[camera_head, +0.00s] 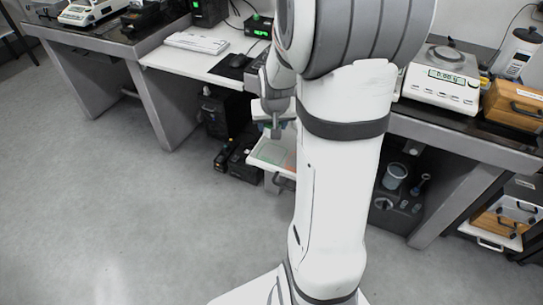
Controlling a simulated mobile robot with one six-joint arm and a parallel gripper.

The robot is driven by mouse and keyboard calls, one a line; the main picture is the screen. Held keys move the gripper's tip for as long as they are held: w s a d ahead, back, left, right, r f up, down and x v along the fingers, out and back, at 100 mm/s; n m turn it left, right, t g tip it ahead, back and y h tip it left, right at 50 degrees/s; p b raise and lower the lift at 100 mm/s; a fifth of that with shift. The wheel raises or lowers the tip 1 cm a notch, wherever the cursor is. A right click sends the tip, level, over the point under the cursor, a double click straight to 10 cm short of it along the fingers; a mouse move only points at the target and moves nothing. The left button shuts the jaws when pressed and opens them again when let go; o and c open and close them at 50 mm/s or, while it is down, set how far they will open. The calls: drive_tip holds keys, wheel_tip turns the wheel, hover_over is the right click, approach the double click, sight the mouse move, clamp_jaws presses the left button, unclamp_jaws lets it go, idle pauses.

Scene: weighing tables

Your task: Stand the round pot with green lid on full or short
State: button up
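My gripper (276,130) hangs fingers down beside my arm, left of the picture's middle. It is small and partly merged with the arm, so I cannot tell whether it is open or holds anything. Just below it is a pale tray-like surface (255,160) with a greenish patch (266,152) and a reddish patch (289,163). My arm hides its right part. I cannot read any "full" or "short" label. I cannot make out a round pot with a green lid.
A white balance (440,88) and wooden box (514,105) stand on the right table. Dark boxes (240,165) stand on the floor below. Left floor is clear.

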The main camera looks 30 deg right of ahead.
wheel_tip(320, 180, down, 9)
drive_tip(key=shift+r+b, duration=0.15)
drive_tip(key=shift+b, duration=0.6)
drive_tip(key=shift+f, duration=0.25)
drive_tip(key=o, duration=1.1)
drive_tip(key=shift+a+r, duration=0.1)
